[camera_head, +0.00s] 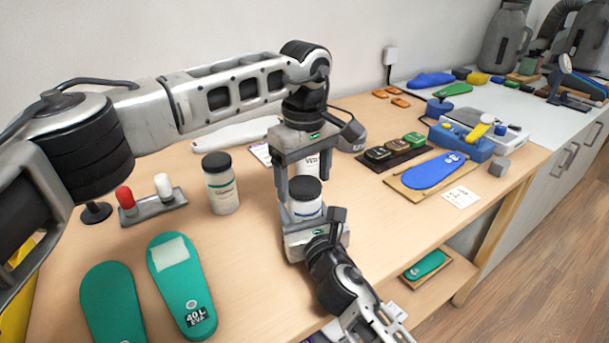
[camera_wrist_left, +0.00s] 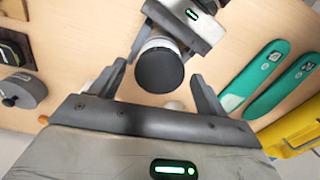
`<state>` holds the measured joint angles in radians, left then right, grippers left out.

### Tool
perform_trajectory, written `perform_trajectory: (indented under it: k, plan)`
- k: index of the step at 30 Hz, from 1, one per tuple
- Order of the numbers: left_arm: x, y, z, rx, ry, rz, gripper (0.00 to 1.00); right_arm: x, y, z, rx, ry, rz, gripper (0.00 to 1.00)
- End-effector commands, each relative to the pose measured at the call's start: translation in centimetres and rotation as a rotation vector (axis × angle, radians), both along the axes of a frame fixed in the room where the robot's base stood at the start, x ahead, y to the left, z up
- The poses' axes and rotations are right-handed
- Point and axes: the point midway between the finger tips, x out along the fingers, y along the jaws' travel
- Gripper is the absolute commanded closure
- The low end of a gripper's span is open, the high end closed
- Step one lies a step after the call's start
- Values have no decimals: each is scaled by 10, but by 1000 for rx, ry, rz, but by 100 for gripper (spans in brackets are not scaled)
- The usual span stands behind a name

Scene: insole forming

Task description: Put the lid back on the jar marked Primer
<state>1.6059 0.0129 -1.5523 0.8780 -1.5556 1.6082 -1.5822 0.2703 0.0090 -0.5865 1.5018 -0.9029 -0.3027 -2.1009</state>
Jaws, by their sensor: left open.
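A white jar (camera_head: 306,209) with a dark round top (camera_head: 306,188) stands upright between my two grippers; its label is mostly hidden, so I cannot read its name. My left gripper (camera_head: 304,182) points down from above, fingers spread on either side of the dark top. In the left wrist view the dark top (camera_wrist_left: 160,70) lies between the open fingers, apart from both. My right gripper (camera_head: 304,228) comes from the front and its fingers appear closed around the jar's body. A second jar (camera_head: 222,192) with a black lid on stands to the left; its label is too small to read.
A small rack (camera_head: 153,206) with red and white caps stands at left. Green insoles (camera_head: 180,285) lie at the front left. A blue insole (camera_head: 434,171) on a board, a dark tray (camera_head: 395,154) and a blue device (camera_head: 461,138) occupy the right. Bare wood lies left of my right gripper.

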Motion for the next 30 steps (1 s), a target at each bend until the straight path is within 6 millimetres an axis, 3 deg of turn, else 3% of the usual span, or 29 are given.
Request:
perform_trajectory:
  k: [12, 23, 26, 30]
  plan:
    - [0, 0, 44, 0, -1, 1, 25, 0, -1, -1, -1, 1, -1, 100]
    - [0, 0, 45, -1, -1, 24, 28, 0, 0, -1, -1, 1, -1, 100]
    - [0, 0, 47, -1, -1, 117, 28, 0, 0, -1, -1, 1, -1, 100]
    - [1, 0, 52, -2, -3, 387, 28, 0, 0, -1, -1, 1, -1, 100]
